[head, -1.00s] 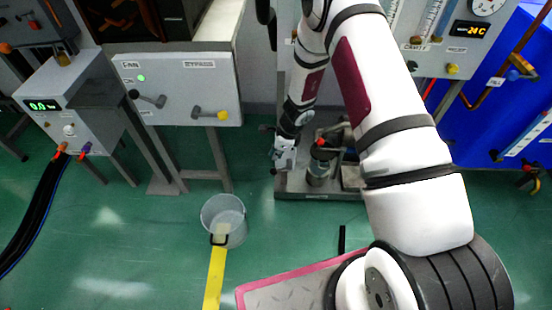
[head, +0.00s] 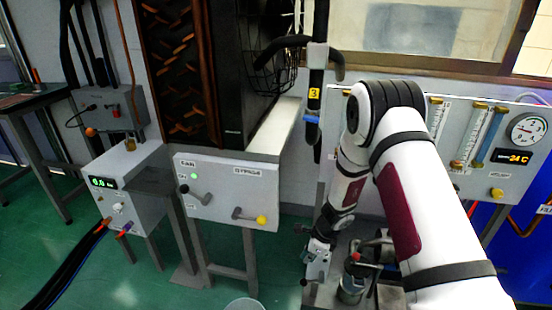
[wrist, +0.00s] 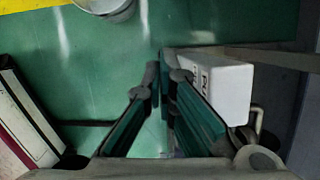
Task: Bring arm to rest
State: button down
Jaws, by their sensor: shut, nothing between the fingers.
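My arm, white with dark red panels, reaches from the lower right of the head view up to a bent elbow and then down. My gripper (head: 313,280) hangs at its lower end, low in front of the floor-standing equipment (head: 352,285), just left of it in the picture. In the wrist view my gripper (wrist: 160,78) shows two green-padded fingers, shut and empty. A white block with dark lettering (wrist: 222,85) lies close to the right of the fingers. I cannot tell whether they touch.
A panel with two levers (head: 226,190) stands left of my arm, with a grey meter box (head: 120,190) farther left. A gauge panel (head: 500,145) is behind my arm at right. A bucket (head: 245,304) stands on the green floor; it also shows in the wrist view (wrist: 105,8).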

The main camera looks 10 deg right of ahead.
jog(key=s+a+r+n+y, duration=0.1)
jog(key=a+r+n, duration=0.15)
jog(key=r, duration=0.55)
jog(key=s+a+r+n, duration=0.1)
jog(key=s+r+n, duration=0.15)
jog(key=r, duration=0.55)
jog(key=s+a+r+n+y, duration=0.1)
jog(key=a+r+n, duration=0.15)
jog(key=r, duration=0.55)
jog(key=s+r+n, duration=0.5)
jog(key=s+r, duration=0.2)
jog(key=r, duration=0.2)
jog(key=s+d+r+n+h, duration=0.1)
jog(key=s+d+r+n, duration=0.2)
jog(key=s, duration=0.7)
jog(key=s+d+r+n+g+h, duration=0.1)
jog(key=s+d+r+n+h, duration=0.2)
jog(key=s, duration=0.7)
jog(key=s+d+r+n, duration=0.2)
jog(key=s+d+n, duration=0.15)
jog(key=s, duration=0.65)
notch_tip(320, 180, up, 27)
jog(key=t+p, duration=0.3)
jog(key=p, duration=2.1)
jog(key=shift+a+f+h+p, duration=0.15)
jog(key=shift+h+p, duration=0.15)
jog(key=shift+p, duration=0.1)
